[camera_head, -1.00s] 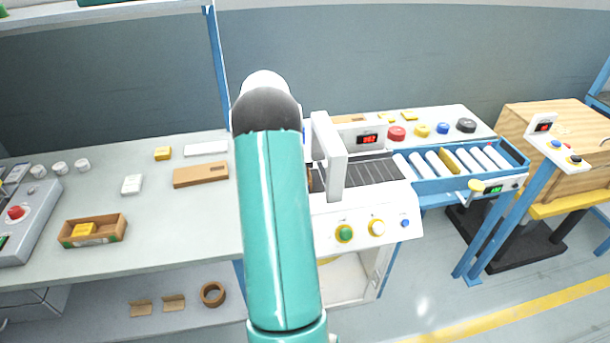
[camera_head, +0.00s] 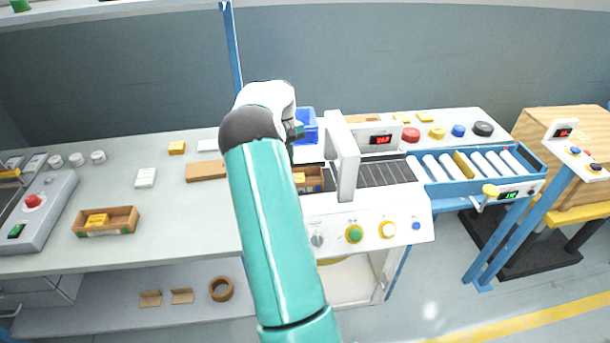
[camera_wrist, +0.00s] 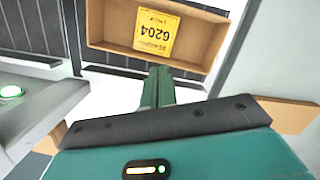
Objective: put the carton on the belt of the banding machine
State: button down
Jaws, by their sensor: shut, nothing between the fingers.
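The open brown carton (camera_head: 314,185) holds a small yellow box marked 6204. In the head view it sits on the dark slatted belt (camera_head: 385,173) of the banding machine, just left of the white arch, partly hidden by my arm. In the wrist view the carton (camera_wrist: 107,22) lies at the top, with dark slats beside and below it. My gripper (camera_wrist: 157,88) shows there with its green fingers together and empty, close to the carton's near wall. I cannot tell whether they touch it. In the head view my gripper is mostly hidden behind my wrist.
The white arch (camera_head: 345,158) stands over the belt right of the carton. A blue bin (camera_head: 308,124) is behind my wrist. A roller conveyor (camera_head: 440,166) continues right. A similar carton (camera_head: 127,224) with a yellow box sits on the left bench. Buttons line the machine's front.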

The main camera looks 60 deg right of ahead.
aim_at(304, 182)
jog(key=s+a, duration=0.1)
jog(key=s, duration=0.1)
jog(key=s+a, duration=0.1)
jog(key=s, duration=0.2)
jog(key=s+a, duration=0.1)
jog(key=s, duration=0.2)
jog(key=shift+a+f, duration=0.3)
jog(key=shift+a, duration=0.1)
jog(key=shift+f, duration=0.45)
jog(key=shift+w, duration=0.1)
jog(key=shift+f, duration=0.15)
jog(key=shift+w+d+f, duration=0.1)
jog(key=shift+w+d, duration=0.2)
jog(key=shift+w, duration=0.6)
